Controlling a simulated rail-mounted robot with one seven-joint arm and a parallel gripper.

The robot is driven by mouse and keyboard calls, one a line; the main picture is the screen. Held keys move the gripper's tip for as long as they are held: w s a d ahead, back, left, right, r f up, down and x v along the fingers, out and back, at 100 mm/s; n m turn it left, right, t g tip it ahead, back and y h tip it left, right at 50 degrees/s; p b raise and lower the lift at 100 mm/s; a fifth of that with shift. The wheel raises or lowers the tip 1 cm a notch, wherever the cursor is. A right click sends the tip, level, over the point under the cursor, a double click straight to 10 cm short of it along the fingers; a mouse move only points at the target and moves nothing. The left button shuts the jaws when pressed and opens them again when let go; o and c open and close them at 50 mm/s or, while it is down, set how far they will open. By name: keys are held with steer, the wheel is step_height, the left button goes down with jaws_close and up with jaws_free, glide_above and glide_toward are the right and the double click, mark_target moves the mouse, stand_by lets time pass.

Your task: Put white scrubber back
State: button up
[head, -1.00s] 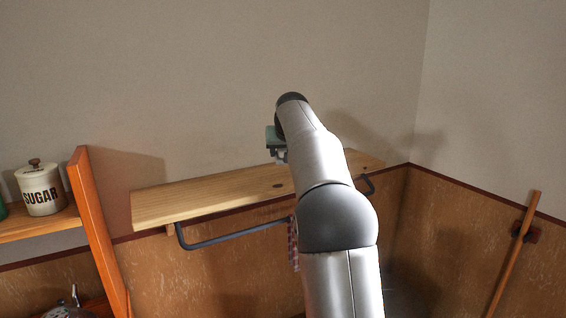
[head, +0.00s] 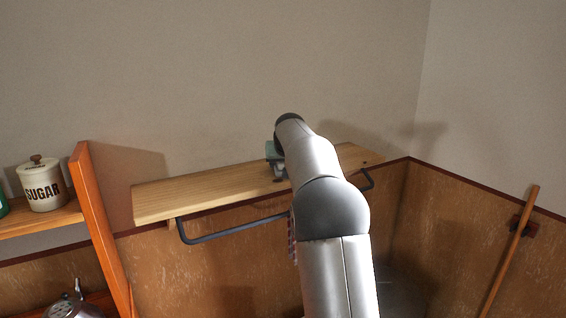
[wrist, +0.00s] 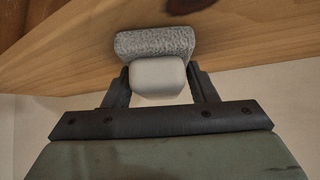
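The white scrubber (wrist: 158,75) shows in the wrist view as a smooth white block with a speckled grey pad on its far side. My gripper (wrist: 160,84) has one dark finger against each side of the white block and is shut on it. The scrubber is at the wooden shelf (wrist: 75,50); I cannot tell whether it touches the wood. In the head view, my gripper (head: 279,172) is low over the wall shelf (head: 215,187), right of its middle. My arm hides most of the fingers and the scrubber there.
A dark metal rail (head: 235,231) hangs under the shelf's front edge, with a checked cloth (head: 292,240) partly behind my arm. The shelf's left half is clear. A sugar canister (head: 42,185) stands on an orange rack (head: 100,225) at left. A wooden handle (head: 510,250) leans at right.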

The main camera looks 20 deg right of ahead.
steer(key=o, duration=0.3)
steer(key=shift+r, duration=0.35)
steer(key=shift+s+a+r, duration=0.1)
steer(key=shift+s+r, duration=0.05)
steer(key=shift+s, duration=0.2)
steer(key=b+v, duration=0.2)
steer(key=v, duration=0.9)
